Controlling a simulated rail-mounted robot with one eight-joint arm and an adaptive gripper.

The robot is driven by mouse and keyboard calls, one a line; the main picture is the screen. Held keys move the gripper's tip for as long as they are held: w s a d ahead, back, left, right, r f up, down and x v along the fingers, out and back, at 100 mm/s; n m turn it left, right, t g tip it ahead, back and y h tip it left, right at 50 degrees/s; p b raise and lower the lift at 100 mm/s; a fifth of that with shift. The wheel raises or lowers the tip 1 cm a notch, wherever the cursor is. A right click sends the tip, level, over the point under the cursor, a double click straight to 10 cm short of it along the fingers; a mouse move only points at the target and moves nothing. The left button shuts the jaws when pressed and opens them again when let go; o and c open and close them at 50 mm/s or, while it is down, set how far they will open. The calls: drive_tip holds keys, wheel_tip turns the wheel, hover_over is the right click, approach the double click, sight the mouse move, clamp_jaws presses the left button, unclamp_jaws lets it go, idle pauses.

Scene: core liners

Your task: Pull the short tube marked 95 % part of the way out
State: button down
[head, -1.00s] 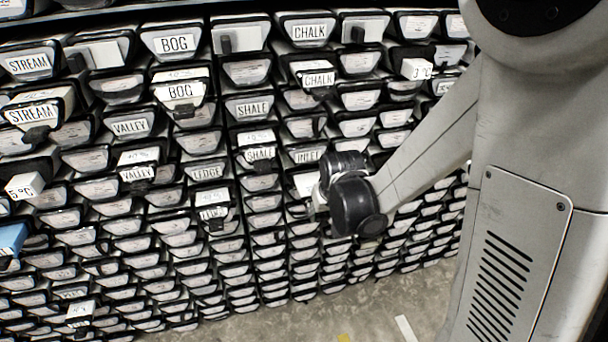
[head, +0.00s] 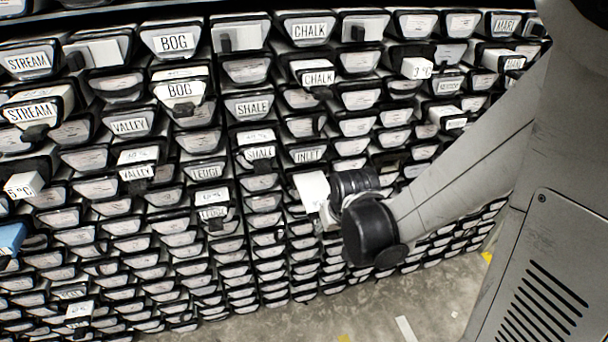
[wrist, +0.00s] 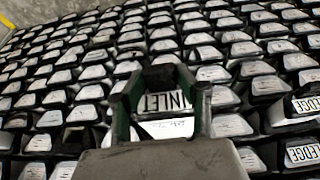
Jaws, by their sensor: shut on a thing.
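A short pale tube (head: 312,187) sticks out of the rack below the tray labelled INLET (head: 308,156) in the head view. My gripper (head: 328,208) is shut on its outer end, which is partly hidden behind my wrist. In the wrist view my gripper's two fingers (wrist: 162,108) stand on either side of an INLET label (wrist: 168,101), with a pale face below it.
Rows of dark-rimmed trays fill the rack. Other short tubes jut out nearby, such as those marked SHALE (head: 260,152), LEDGE (head: 212,212) and 3 °C (head: 417,69). A blue piece (head: 10,240) shows at the left edge. Bare floor (head: 370,305) lies below.

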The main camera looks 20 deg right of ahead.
drive_tip(key=shift+s, duration=0.2)
drive_tip(key=c, duration=1.2)
unclamp_jaws()
drive_tip(key=shift+o, duration=0.2)
drive_tip(key=s+r+t, duration=0.1)
drive_tip(key=s+r, duration=0.5)
drive_tip(key=r, duration=0.3)
drive_tip(key=s+r+t, duration=0.1)
drive_tip(key=s+r, duration=0.5)
drive_tip(key=r, duration=0.3)
drive_tip(key=shift+s+a+r+t, duration=0.15)
drive_tip(key=shift+s+a+t, duration=0.15)
drive_tip(key=shift+s+a, duration=0.05)
